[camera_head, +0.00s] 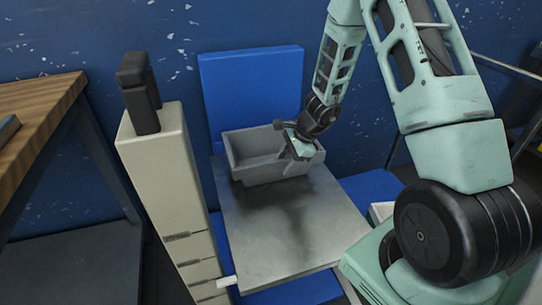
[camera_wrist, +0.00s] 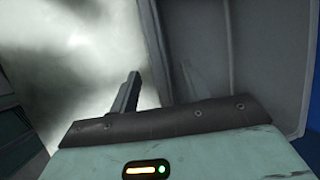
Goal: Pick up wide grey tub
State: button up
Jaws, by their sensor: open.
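The wide grey tub (camera_head: 250,172) sits upright at the back of a metal plate, against a blue panel. My gripper (camera_head: 304,157) is at the tub's right front part, pointing down at the rim. In the wrist view the grey tub (camera_wrist: 270,60) fills the right side. My gripper (camera_wrist: 160,74) is open there, with one finger over the bright plate outside the tub and the other, dim, on the tub's inner side. The tub wall seems to run between the fingers. Contact cannot be told. The tub looks empty where its inside shows.
The metal plate (camera_head: 290,225) is bare in front of the tub. A tall beige column (camera_head: 160,180) with a dark top stands at the left. A blue panel (camera_head: 250,90) rises behind the tub. A wooden-topped table (camera_head: 45,105) is at the far left.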

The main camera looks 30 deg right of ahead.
jog(key=shift+b+x, duration=0.3)
jog(key=shift+x, duration=1.2)
grip_shut()
jog(key=shift+r, duration=0.1)
